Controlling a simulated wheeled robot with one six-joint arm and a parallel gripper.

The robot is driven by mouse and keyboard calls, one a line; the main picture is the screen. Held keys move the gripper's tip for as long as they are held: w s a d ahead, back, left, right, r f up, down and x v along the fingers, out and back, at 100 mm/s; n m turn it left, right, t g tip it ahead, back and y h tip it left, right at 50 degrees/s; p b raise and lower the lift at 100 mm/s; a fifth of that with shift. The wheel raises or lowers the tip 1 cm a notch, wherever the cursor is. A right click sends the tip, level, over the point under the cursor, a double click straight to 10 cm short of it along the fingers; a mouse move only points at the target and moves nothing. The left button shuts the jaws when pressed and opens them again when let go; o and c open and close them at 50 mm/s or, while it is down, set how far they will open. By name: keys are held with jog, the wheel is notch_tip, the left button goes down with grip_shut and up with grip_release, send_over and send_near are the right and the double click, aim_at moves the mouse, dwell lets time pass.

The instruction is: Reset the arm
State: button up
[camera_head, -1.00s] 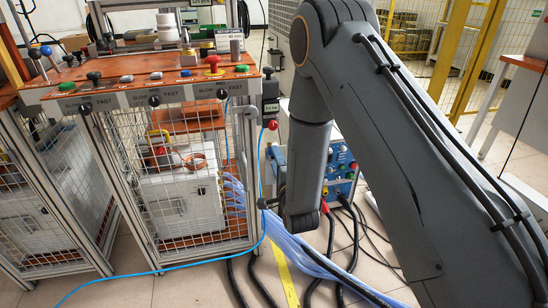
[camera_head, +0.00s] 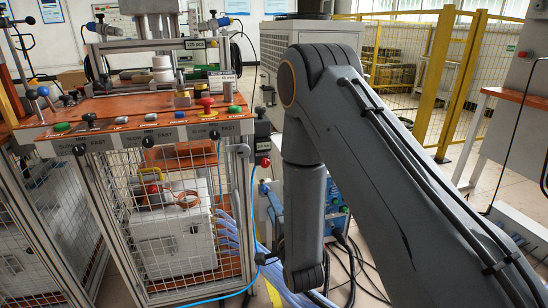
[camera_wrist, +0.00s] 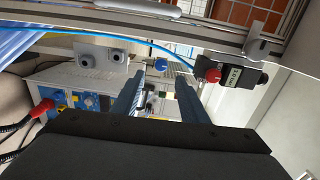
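My arm (camera_head: 370,150) fills the right half of the head view, bent at the elbow with its forearm (camera_head: 304,205) hanging down. In the wrist view my gripper (camera_wrist: 159,88) shows two dark blue-grey fingers standing well apart. No object shows held between them; equipment is seen through the gap. The gripper's fingers cannot be made out in the head view.
The induction heater bench (camera_head: 160,110) stands on the left with knobs, buttons and a mesh cage (camera_head: 180,240). A blue and white power unit (camera_head: 338,218) is partly behind my forearm. Cables cross the floor. A yellow fence (camera_head: 462,85) stands behind; a cabinet (camera_head: 510,140) is right.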

jog(key=s+d+r+n+g+h, duration=0.1)
jog(key=s+d+r+n+g, duration=0.2)
jog(key=s+r+n+g, duration=0.55)
jog(key=s+d+r+n+g+h+p, duration=0.1)
jog(key=s+d+r+n+g+h, duration=0.2)
jog(key=s, duration=1.1)
jog(key=s+d+r+n+g, duration=0.4)
jog(key=s+r+n+g, duration=0.2)
jog(key=s, duration=0.6)
jog(key=d+r+m+h+p, duration=0.1)
jog(key=d+r+m+p, duration=0.2)
jog(key=d+r+p, duration=0.6)
notch_tip(320, 180, up, 2)
jog(key=p, duration=1)
jog(key=shift+w+d, duration=0.15)
jog(key=shift+d, duration=0.25)
jog(key=shift+c, duration=0.2)
